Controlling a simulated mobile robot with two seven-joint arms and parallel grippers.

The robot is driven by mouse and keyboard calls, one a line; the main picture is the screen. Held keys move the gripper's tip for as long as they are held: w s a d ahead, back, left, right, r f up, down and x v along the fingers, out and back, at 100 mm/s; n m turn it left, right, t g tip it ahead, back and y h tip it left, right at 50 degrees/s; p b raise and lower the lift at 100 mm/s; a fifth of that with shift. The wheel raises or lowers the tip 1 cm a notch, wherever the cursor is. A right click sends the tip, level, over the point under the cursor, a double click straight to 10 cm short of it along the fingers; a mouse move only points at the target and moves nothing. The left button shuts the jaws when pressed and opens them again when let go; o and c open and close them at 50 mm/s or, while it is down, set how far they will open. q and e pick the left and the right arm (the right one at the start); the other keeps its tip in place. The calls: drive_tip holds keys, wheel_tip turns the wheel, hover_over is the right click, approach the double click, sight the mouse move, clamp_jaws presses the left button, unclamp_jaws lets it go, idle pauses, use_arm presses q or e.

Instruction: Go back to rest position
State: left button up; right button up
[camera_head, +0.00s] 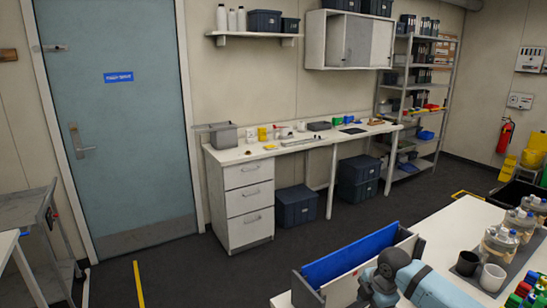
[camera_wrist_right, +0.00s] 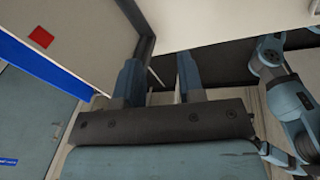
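My right gripper (camera_wrist_right: 158,72) shows in the right wrist view. Its two blue-grey fingers are spread apart, with no object seen between them. The right gripper's fingers are not seen in the head view. A blue-grey arm link of mine (camera_head: 430,287) shows at the bottom of the head view, beside a white box with a blue panel (camera_head: 352,254). My left gripper is in neither view. More blue-grey arm links (camera_wrist_right: 290,95) show at the right of the wrist view.
A white table (camera_head: 445,225) at lower right holds capped vessels (camera_head: 500,241), a black cup (camera_head: 467,263) and a white cup (camera_head: 492,277). In the wrist view, a pale panel with a red square (camera_wrist_right: 41,37) is close to the gripper. Dark floor (camera_head: 210,275) lies open before the far bench.

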drive_tip(key=s+a+f+m, duration=0.1)
drive_tip(key=s+a+f, duration=0.1)
drive_tip(key=s+f, duration=0.1)
drive_tip(key=s+a+f+m+t+y, duration=0.1)
drive_tip(key=s+a+f, duration=0.1)
drive_tip(key=s+a+f+m+t+y, duration=0.1)
drive_tip(key=s+a+f+m, duration=0.1)
drive_tip(key=s+a+f, duration=0.1)
drive_tip(key=shift+s+f, duration=0.3)
drive_tip(key=shift+f, duration=0.05)
drive_tip(key=s+a+f+m+t+y, duration=0.1)
drive_tip(key=s+a+f+m+t, duration=0.15)
drive_tip(key=s+f+m, duration=0.35)
drive_tip(key=s+d+m+t+h, duration=0.1)
drive_tip(key=s+m, duration=0.3)
drive_tip(key=s, duration=0.5)
drive_tip(key=s+d+m+t, duration=0.3)
drive_tip(key=s+m, duration=0.1)
drive_tip(key=s, duration=0.5)
drive_tip(key=shift+s+d+r+h, duration=0.2)
drive_tip(key=shift+s+d+h, duration=0.05)
drive_tip(key=shift+d+h, duration=0.15)
drive_tip(key=shift+s+t, duration=0.1)
drive_tip(key=shift+t, duration=0.15)
